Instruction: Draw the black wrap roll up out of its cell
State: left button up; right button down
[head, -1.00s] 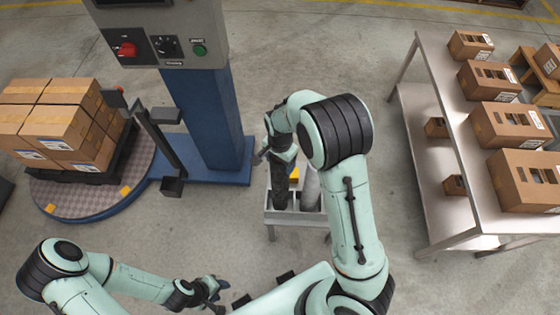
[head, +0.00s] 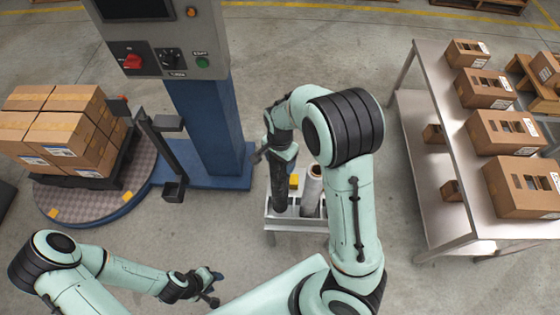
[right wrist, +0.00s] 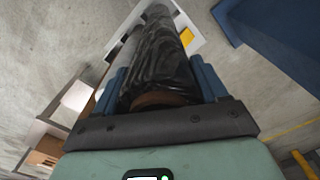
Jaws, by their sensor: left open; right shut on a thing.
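The black wrap roll (head: 279,190) stands roughly upright at the left cell of the grey rack (head: 290,223); its lower end meets the cell opening, and how deep it sits is hidden. My right gripper (head: 278,154) is shut on the roll's upper end. In the right wrist view the blue fingers of the right gripper (right wrist: 162,85) press on both sides of the shiny black roll (right wrist: 158,52), whose brown core end shows near the palm. My left gripper (head: 213,287) is open and empty, low over the floor, well left of the rack.
A pale wrap roll (head: 311,190) stands in the cell beside the black one, and a yellow item (head: 294,181) is between them. A blue column (head: 215,130) stands close on the left. A steel table (head: 440,130) with cartons is on the right.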

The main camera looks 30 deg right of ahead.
jog(key=shift+w+r, duration=0.1)
jog(key=shift+r, duration=1.55)
